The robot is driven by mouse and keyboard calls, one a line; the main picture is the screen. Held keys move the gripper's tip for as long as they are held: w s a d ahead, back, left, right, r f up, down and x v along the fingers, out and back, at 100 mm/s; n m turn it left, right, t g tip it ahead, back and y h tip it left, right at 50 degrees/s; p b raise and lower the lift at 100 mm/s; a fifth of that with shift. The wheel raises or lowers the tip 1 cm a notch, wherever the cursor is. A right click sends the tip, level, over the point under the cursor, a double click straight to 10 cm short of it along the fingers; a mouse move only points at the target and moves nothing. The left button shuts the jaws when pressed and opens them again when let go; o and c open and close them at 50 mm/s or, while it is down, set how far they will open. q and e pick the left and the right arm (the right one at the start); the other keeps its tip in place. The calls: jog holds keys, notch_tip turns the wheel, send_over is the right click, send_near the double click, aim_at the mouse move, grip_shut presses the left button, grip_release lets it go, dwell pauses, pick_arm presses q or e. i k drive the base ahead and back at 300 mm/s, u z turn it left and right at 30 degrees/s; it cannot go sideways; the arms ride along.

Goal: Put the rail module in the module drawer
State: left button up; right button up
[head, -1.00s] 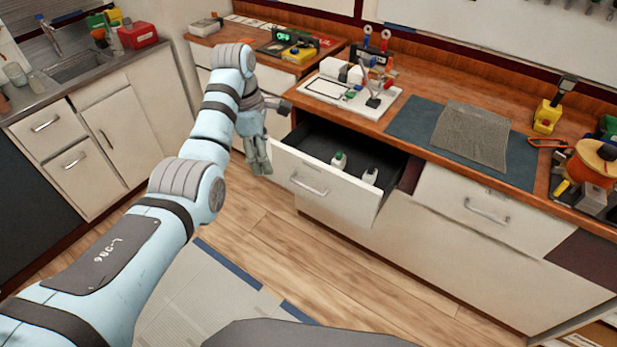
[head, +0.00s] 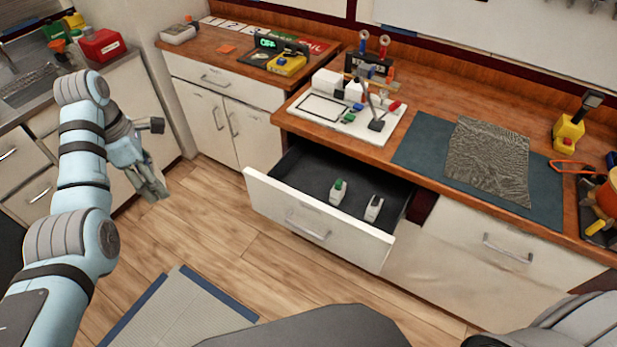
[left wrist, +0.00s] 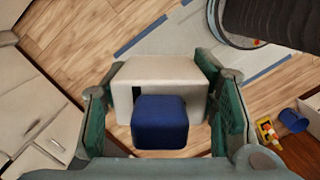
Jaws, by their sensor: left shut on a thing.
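My left gripper (head: 150,182) hangs over the floor, left of the open drawer and apart from it. In the left wrist view its fingers (left wrist: 165,105) are shut on a white rail module (left wrist: 165,72) with a blue block (left wrist: 160,122) on it. I cannot make out this module in the head view. The module drawer (head: 295,218) stands pulled out under the wooden counter. Inside, a white module with a green top (head: 338,191) and a white module with a dark top (head: 374,208) stand apart on the dark bottom. My right gripper is not in view.
On the counter are a white board (head: 345,118) with small coloured parts, a teal mat (head: 415,150) with a grey sheet, and a yellow tool (head: 568,132). A lower cabinet (head: 225,120) stands behind the drawer's left side. Wooden floor (head: 215,235) is clear before the drawer.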

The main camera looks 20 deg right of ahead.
aim_at(301, 189)
jog(key=z, duration=0.5)
jog(key=i, duration=0.85)
jog(key=z, duration=0.8)
